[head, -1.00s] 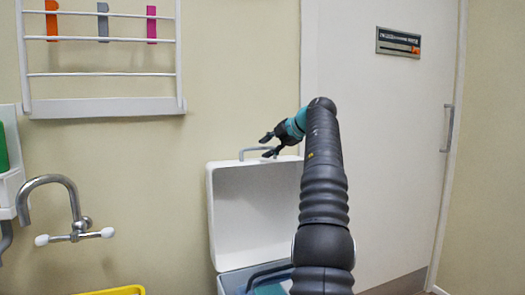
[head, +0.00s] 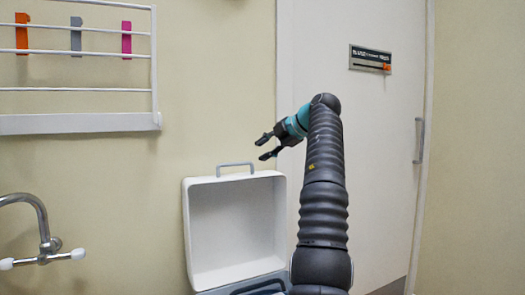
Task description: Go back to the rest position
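My gripper (head: 264,147) is at the end of my raised arm, in the middle of the head view. Its two dark fingers point left and stand apart, with nothing between them. It is above and in front of a white case (head: 237,232) with its lid up. The case's grey handle (head: 236,165) is at the top of the lid, just below and left of the gripper. My arm hides the right part of the case.
A white door (head: 385,160) with a slider sign (head: 370,59) and a grey pull handle (head: 419,140) is behind my arm. A wall rack (head: 80,123) with coloured strips is at the upper left. A tap (head: 42,232) is at the lower left.

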